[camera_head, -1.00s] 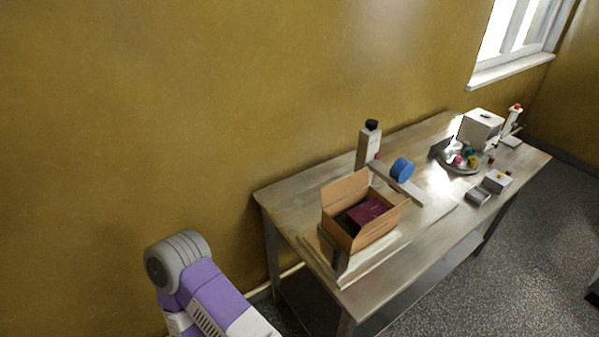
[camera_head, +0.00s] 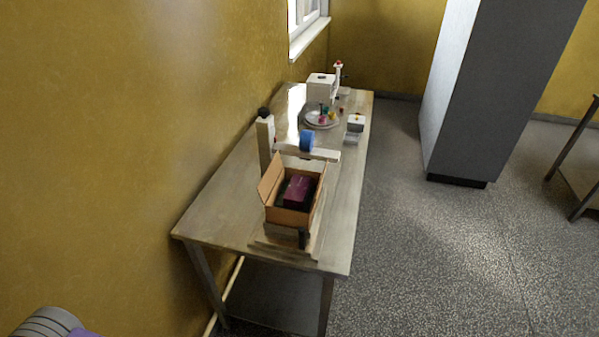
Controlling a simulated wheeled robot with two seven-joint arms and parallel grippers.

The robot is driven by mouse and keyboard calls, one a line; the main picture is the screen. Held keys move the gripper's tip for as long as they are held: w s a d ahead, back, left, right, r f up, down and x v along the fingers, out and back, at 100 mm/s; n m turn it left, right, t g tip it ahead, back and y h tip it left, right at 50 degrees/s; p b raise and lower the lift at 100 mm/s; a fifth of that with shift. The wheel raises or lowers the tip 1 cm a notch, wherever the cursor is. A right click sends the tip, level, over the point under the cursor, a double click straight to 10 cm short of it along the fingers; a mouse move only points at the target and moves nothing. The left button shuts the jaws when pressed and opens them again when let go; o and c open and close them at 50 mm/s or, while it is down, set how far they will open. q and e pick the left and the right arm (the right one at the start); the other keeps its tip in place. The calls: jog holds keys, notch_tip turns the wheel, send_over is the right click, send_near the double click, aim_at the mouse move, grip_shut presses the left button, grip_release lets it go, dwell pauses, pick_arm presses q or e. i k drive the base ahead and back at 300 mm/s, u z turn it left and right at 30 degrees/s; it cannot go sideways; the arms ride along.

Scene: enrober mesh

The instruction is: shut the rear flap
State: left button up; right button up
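An open cardboard box (camera_head: 287,215) stands near the close end of a metal table (camera_head: 212,215). A dark red box (camera_head: 297,189) lies inside it. One brown flap (camera_head: 270,182) stands up along the left side of the box, and another narrow flap shows at its right side. I cannot tell for certain which flap is the rear one. Part of my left arm shows at the bottom left corner, well away from the table. Neither gripper is in view.
A post with a white arm and blue roll (camera_head: 307,141) stands just behind the box. Farther back are a round plate (camera_head: 322,119) with small coloured things, a white machine (camera_head: 321,86) and a small white box (camera_head: 355,122). A tall grey cabinet (camera_head: 490,90) stands right; the floor between is clear.

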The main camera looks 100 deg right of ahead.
aim_at(265, 186)
jog(key=z, duration=2.1)
